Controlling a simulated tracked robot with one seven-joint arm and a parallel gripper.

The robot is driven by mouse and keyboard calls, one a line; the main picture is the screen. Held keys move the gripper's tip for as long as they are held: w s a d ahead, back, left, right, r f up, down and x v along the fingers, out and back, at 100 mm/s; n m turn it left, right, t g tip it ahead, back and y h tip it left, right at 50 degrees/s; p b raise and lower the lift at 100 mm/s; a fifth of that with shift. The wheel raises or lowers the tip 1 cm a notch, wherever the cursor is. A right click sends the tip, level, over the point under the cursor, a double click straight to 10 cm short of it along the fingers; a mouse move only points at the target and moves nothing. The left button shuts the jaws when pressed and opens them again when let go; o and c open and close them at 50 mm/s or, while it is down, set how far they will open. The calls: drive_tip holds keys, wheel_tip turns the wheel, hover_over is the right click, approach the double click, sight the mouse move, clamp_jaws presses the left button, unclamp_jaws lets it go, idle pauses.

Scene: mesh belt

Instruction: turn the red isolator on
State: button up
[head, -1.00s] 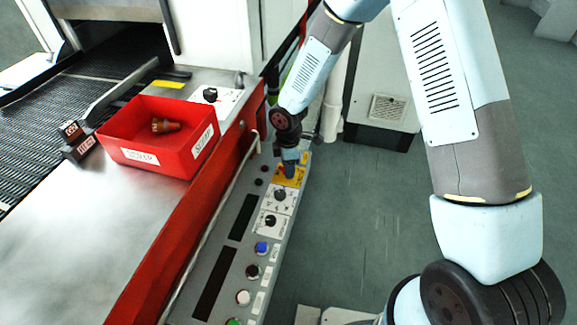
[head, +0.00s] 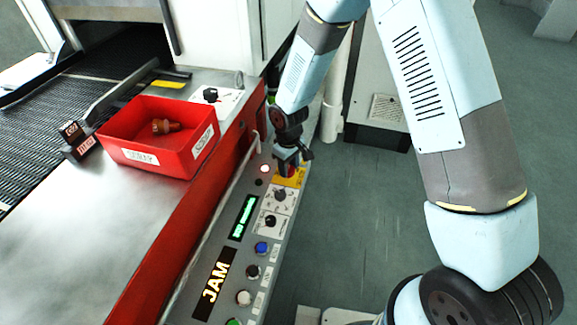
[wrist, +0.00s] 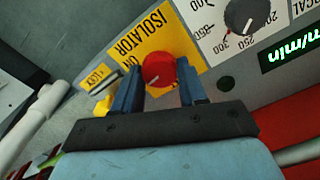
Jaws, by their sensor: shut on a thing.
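The red isolator knob (wrist: 158,70) sits on a yellow plate (wrist: 160,32) marked ISOLATOR, with the word ON printed on it, in the wrist view. My gripper (wrist: 158,84) has its blue fingers on either side of the knob and is shut on it. In the head view my gripper (head: 287,160) is at the far end of the control panel (head: 192,291), covering most of the knob.
Beside the isolator are a dial (wrist: 240,16) with a number scale and a yellow tab (wrist: 103,104). A red bin (head: 170,165) holding an orange-brown part (head: 166,126) stands on the metal table left of the panel. Open floor lies to the right.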

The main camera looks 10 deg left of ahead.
drive_tip(key=shift+w+a+r+m, duration=0.1)
drive_tip(key=shift+a+m, duration=0.05)
drive_tip(key=shift+m, duration=0.55)
drive_tip(key=o, duration=0.7)
drive_tip(key=shift+c, duration=0.2)
drive_tip(key=o, duration=0.4)
wheel_tip(320, 180, up, 14)
drive_tip(key=shift+f, duration=0.2)
